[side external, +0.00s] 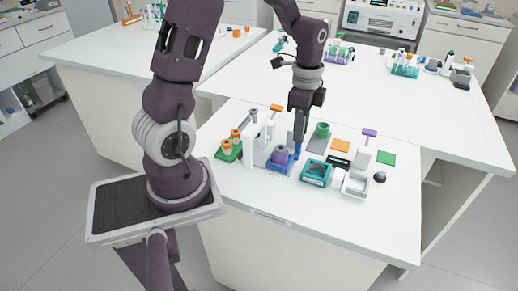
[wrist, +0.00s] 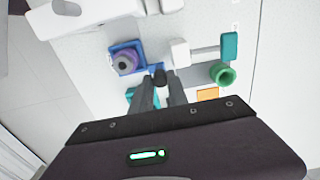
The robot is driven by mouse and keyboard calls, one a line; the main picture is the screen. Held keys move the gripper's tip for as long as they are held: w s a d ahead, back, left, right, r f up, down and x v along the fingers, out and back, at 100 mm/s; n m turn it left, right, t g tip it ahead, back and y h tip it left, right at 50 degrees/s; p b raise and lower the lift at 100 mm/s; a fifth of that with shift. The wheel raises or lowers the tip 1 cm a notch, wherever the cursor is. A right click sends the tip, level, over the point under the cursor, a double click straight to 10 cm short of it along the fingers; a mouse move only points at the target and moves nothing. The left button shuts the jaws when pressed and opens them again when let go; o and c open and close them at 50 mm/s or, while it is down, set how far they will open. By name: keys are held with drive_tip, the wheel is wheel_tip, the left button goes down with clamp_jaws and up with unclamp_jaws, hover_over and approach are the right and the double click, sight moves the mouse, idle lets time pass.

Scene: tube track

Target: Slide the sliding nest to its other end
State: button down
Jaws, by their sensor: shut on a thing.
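The blue nest (side external: 280,161) stands on the front table and holds a purple-collared grey piece (side external: 281,153). In the wrist view the blue nest (wrist: 117,48) is at upper left, with the purple piece (wrist: 125,63) inside it. My gripper (side external: 299,144) points down just right of the nest. In the wrist view its fingers (wrist: 160,83) are closed around a small dark knob (wrist: 160,76) at the nest's right edge. The fingers hide most of the knob's base, and I cannot see clearly how it joins the nest.
A green cup (side external: 322,131) stands behind right on a grey plate. A teal open box (side external: 316,173) and a white tray (side external: 355,184) lie to the right. A white upright stand (side external: 250,147) and green rack (side external: 228,153) are left. The table front is clear.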

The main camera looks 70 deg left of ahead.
drive_tip(key=c, duration=1.5)
unclamp_jaws()
drive_tip(key=shift+c, duration=0.2)
drive_tip(key=shift+r, duration=2.5)
drive_tip(key=s+d+r+n+t, duration=0.2)
drive_tip(key=s+d+r+n, duration=0.2)
drive_tip(key=s, duration=0.4)
drive_tip(key=s+d+r+n+t, duration=0.3)
drive_tip(key=s+d+r+n, duration=0.2)
drive_tip(key=s+d+r, duration=0.2)
drive_tip(key=shift+s+d+r+t, duration=0.2)
drive_tip(key=shift+s+d+t, duration=0.1)
drive_tip(key=shift+s+d, duration=0.45)
